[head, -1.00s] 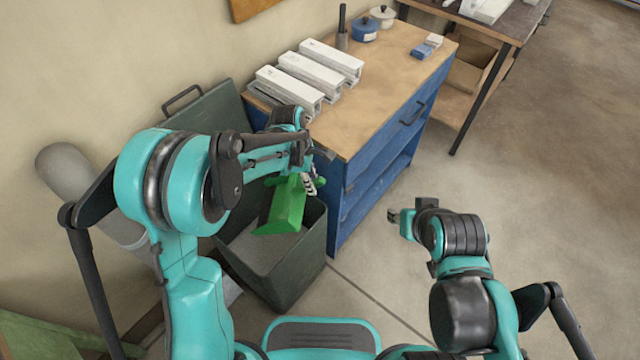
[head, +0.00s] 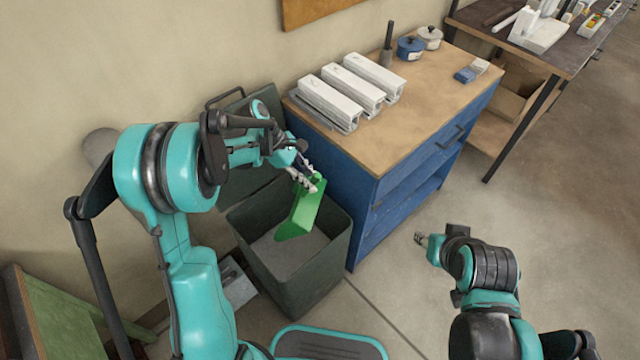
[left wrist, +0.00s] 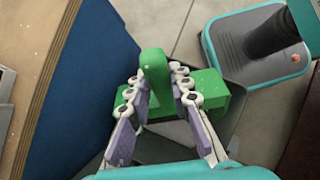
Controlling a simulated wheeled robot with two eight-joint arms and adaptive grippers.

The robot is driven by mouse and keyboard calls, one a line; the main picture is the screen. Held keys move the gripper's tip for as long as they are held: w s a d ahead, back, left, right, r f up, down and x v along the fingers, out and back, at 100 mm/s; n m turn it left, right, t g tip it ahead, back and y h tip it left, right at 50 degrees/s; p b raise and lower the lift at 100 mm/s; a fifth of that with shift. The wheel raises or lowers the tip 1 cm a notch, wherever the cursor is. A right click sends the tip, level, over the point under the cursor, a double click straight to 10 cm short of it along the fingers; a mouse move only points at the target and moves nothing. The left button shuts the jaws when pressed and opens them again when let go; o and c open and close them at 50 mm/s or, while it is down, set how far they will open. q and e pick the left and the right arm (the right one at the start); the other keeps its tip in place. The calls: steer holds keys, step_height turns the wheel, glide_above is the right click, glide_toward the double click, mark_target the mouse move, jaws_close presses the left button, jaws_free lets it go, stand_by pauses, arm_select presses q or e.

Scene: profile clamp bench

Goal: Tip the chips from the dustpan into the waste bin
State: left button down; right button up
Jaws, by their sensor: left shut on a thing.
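The green dustpan (head: 304,212) hangs over the open mouth of the dark grey-green waste bin (head: 318,272), steeply tilted with its wide end low. My left gripper (head: 306,180) is shut on its handle, which shows between the two fingers in the left wrist view (left wrist: 155,80). I make out no chips on the dustpan; the bin's floor looks plain grey, and chips in it cannot be told. My right gripper (head: 420,239) is apart from all this, over bare floor to the right; its fingers are too small to read.
The bin's raised lid (head: 245,112) stands behind it by the wall. A blue cabinet (head: 362,220) with a wooden top is close on the bin's right, bearing white profiles (head: 362,82) and pots. The floor at right is clear.

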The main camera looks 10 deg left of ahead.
arm_select(q)
steer(key=w+a+r+h+b, duration=0.1)
steer(key=a+h+b, duration=0.2)
steer(key=a, duration=0.7)
steer(key=shift+r+h+b, duration=0.2)
steer(key=shift+h+b, duration=0.2)
steer(key=shift+h, duration=0.3)
